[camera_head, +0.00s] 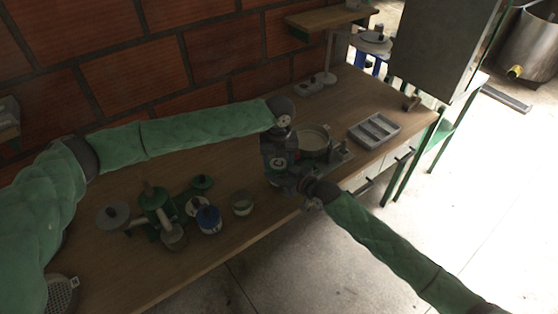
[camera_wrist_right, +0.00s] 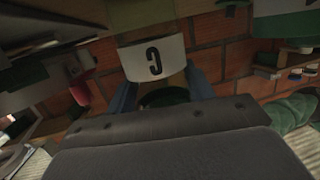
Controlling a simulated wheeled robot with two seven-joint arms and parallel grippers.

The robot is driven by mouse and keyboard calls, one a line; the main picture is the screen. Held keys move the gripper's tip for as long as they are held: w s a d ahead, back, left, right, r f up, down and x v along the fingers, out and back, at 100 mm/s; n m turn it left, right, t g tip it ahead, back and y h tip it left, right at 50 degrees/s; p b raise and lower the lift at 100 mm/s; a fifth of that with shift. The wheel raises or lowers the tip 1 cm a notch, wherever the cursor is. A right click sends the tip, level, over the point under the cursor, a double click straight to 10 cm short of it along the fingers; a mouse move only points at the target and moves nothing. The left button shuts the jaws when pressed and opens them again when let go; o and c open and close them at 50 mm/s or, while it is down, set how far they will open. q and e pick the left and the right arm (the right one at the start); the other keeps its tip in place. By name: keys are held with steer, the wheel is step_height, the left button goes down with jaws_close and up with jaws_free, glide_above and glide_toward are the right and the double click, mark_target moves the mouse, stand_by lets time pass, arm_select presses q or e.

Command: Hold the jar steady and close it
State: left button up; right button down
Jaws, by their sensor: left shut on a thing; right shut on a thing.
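My left gripper (camera_head: 279,166) reaches down over the front part of the workbench and is shut on what appears to be the lid, which is mostly hidden. My right gripper (camera_head: 299,187) comes in from the right, close against it, and is shut on what appears to be the jar. In the right wrist view, a dark rounded green thing (camera_wrist_right: 163,98) shows between my two blue fingers. A white surface with a dark C-like mark (camera_wrist_right: 153,61) is right beyond it. The grippers hide most of the jar in the head view, so I cannot tell how the lid sits.
A round pan (camera_head: 314,137) stands just behind the grippers, with a grey compartment tray (camera_head: 374,131) to its right. A small glass jar (camera_head: 242,203), a blue container (camera_head: 208,219) and a green hand-machine (camera_head: 156,206) stand to the left. The brick wall (camera_head: 135,80) bounds the back.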

arm_select(q)
steer(key=shift+m, duration=0.6)
steer(key=o, duration=0.9)
steer(key=shift+r, duration=0.1)
steer(key=shift+r, duration=2.2)
steer(key=shift+c, duration=0.2)
